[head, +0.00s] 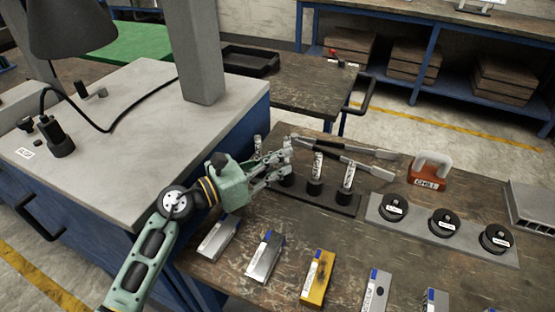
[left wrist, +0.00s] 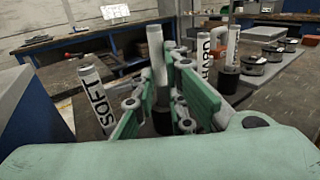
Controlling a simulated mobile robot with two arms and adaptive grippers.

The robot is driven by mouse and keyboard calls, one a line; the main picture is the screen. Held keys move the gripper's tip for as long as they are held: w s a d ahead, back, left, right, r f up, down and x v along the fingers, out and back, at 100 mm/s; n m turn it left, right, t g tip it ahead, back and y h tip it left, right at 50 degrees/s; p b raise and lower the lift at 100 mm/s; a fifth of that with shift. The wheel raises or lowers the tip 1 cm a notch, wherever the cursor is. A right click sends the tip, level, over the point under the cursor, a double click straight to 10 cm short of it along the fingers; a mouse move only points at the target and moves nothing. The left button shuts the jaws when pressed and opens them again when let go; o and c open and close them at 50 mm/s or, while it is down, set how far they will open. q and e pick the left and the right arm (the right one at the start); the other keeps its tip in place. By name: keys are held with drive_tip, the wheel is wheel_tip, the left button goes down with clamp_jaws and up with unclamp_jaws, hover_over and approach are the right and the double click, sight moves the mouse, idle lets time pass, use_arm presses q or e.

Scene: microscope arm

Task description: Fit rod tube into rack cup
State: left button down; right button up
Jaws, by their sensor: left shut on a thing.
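My left gripper (head: 283,172) is shut on a pale tube (head: 287,146), taken as the rod tube; its label is not readable. The tube stands upright between the fingers (left wrist: 168,100) in the left wrist view (left wrist: 156,60). A black rack cup (left wrist: 162,122) shows below it, at the left end of the dark rack (head: 300,195). Fingers hide the tube's lower end, so I cannot tell whether it is seated. The middle cup (head: 315,188) and right cup (head: 345,197) each hold a labelled tube. My right gripper is not in view.
A tube marked SOFT (left wrist: 97,98) stands left of the gripper. Tongs (head: 345,155) lie behind the rack. A grey strip with black round pots (head: 393,207) is at the right. Several small boxes, including a yellow one (head: 317,277), line the front.

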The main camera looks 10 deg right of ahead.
use_arm(q)
wheel_tip(320, 180, up, 2)
drive_tip(key=shift+r+p, duration=0.1)
drive_tip(key=shift+p, duration=0.5)
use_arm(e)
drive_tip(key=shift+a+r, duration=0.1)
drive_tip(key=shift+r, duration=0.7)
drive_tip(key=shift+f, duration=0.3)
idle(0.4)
use_arm(q)
drive_tip(key=shift+f+b, duration=1.2)
drive_tip(key=shift+b, duration=0.15)
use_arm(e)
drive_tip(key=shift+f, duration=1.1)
